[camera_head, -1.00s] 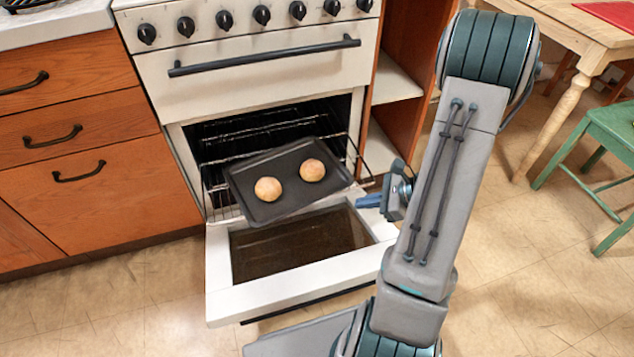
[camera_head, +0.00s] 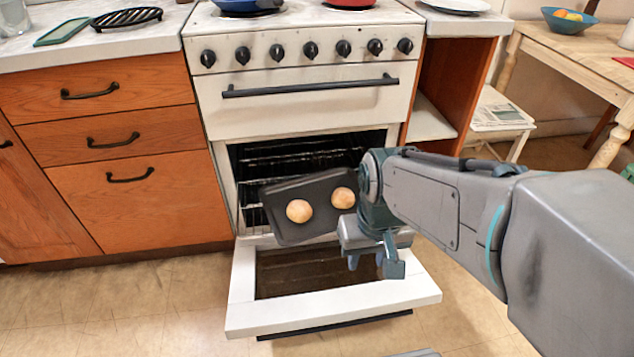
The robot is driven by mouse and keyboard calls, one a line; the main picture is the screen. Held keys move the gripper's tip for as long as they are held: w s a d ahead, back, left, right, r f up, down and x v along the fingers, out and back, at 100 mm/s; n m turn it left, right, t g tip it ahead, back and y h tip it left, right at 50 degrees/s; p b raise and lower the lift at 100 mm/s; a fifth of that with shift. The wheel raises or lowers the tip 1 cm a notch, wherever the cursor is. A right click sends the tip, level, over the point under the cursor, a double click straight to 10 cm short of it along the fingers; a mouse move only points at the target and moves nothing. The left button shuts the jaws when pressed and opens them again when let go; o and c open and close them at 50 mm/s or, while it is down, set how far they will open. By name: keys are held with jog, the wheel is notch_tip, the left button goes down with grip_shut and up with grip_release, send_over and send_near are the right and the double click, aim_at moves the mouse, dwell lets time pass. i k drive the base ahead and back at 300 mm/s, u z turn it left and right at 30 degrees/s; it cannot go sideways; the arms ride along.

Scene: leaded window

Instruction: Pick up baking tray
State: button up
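The dark baking tray (camera_head: 292,231) sits skewed at the open oven, its near part jutting out over the lowered door. Two round buns, a left bun (camera_head: 299,211) and a right bun (camera_head: 343,198), lie on it. My gripper (camera_head: 367,262) is just in front of the tray's right side, above the oven door, with its fingers pointing down. Its fingertips look apart, with nothing visible between them. My wrist and forearm hide the tray's right end, and I cannot tell whether the gripper touches the tray.
The oven door (camera_head: 245,305) is folded down, with floor clear in front. The wire rack (camera_head: 255,218) shows beside the tray. Wooden drawers (camera_head: 130,175) stand left, an open shelf cabinet (camera_head: 432,120) right. A blue pan (camera_head: 248,6) and a red pan (camera_head: 350,3) are on the stove.

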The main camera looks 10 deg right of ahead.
aim_at(316, 189)
jog(key=k, duration=0.3)
jog(key=u, duration=1.75)
jog(key=k, duration=0.9)
jog(key=z, duration=1.35)
jog(key=i, duration=1)
